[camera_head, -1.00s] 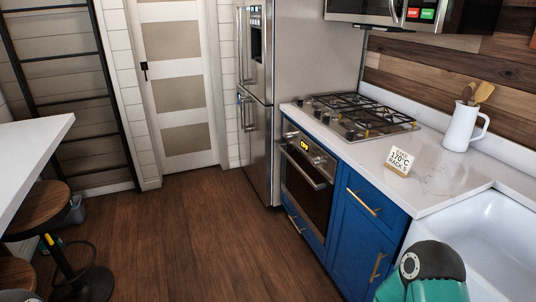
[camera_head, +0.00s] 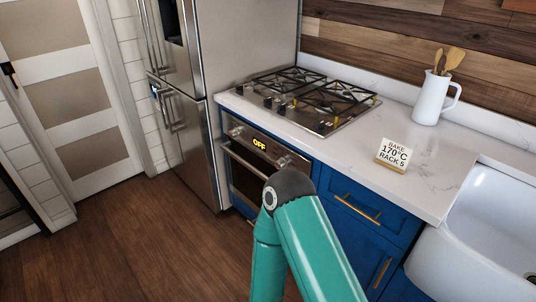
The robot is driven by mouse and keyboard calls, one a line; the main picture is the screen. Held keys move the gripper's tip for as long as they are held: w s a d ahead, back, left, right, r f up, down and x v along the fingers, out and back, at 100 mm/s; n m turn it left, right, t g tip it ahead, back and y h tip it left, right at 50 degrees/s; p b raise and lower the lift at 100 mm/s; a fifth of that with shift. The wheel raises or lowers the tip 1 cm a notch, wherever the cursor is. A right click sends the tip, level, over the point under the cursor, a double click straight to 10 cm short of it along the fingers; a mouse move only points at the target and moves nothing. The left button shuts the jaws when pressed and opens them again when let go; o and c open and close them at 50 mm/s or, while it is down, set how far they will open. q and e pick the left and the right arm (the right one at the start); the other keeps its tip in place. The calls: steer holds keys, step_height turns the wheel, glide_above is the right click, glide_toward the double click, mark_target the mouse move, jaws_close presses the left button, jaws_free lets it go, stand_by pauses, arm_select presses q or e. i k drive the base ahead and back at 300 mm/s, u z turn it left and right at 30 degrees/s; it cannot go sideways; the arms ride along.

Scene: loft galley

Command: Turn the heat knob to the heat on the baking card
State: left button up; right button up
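The baking card (camera_head: 393,155) stands on the white counter to the right of the cooktop and reads "BAKE 170°C RACK 5". The oven (camera_head: 243,178) is built into the blue cabinets below the cooktop, with its door shut. Its display (camera_head: 259,144) shows "OFF" in yellow. One round knob (camera_head: 236,131) sits left of the display and another knob (camera_head: 284,161) sits right of it. I cannot read their markings. A teal arm of mine rises in front of the oven's right lower part and hides some of it. Neither gripper is in view.
A gas cooktop (camera_head: 303,98) lies above the oven. The oven's bar handle (camera_head: 255,168) sticks out below the knobs. A steel fridge (camera_head: 194,110) stands left, a white utensil jug (camera_head: 433,98) and sink (camera_head: 480,235) right. The wooden floor (camera_head: 145,240) at left is clear.

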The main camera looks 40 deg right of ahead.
mark_target(283, 162)
steer(key=z, duration=0.35)
steer(key=i, duration=0.95)
steer(key=z, duration=0.6)
steer(key=k, duration=0.85)
steer(key=z, duration=0.2)
steer(key=i, duration=0.9)
steer(key=u, duration=0.05)
